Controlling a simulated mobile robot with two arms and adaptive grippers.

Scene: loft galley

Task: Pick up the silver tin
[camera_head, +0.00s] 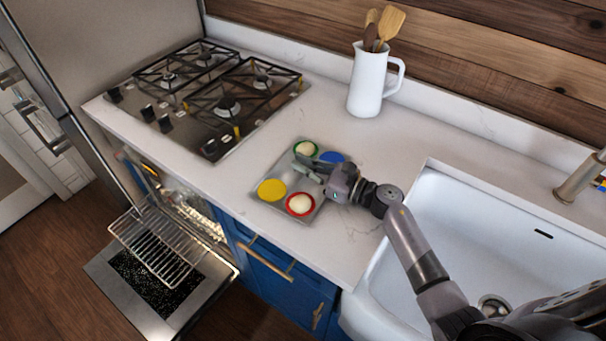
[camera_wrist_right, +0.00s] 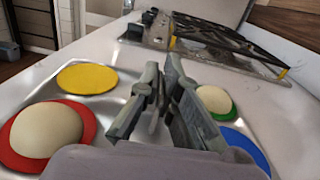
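The silver tin (camera_head: 281,171) is a flat square tray on the white counter between the stove and the sink. It holds a yellow disc (camera_head: 271,189), a blue disc (camera_head: 332,157), a red disc with a pale dome (camera_head: 300,204) and a green disc with a pale dome (camera_head: 305,148). The tin (camera_wrist_right: 115,104) also fills the lower part of the right wrist view. My right gripper (camera_head: 305,164) reaches over the tin's middle from the right. Its fingers (camera_wrist_right: 163,75) are close together, and whether they grip a part of the tin is unclear. My left gripper is out of view.
A gas stove (camera_head: 215,95) lies left of the tin and a white sink (camera_head: 470,230) lies right. A white jug (camera_head: 367,82) with wooden utensils stands at the back wall. The oven door (camera_head: 155,300) hangs open below, with a wire rack (camera_head: 160,245) pulled out.

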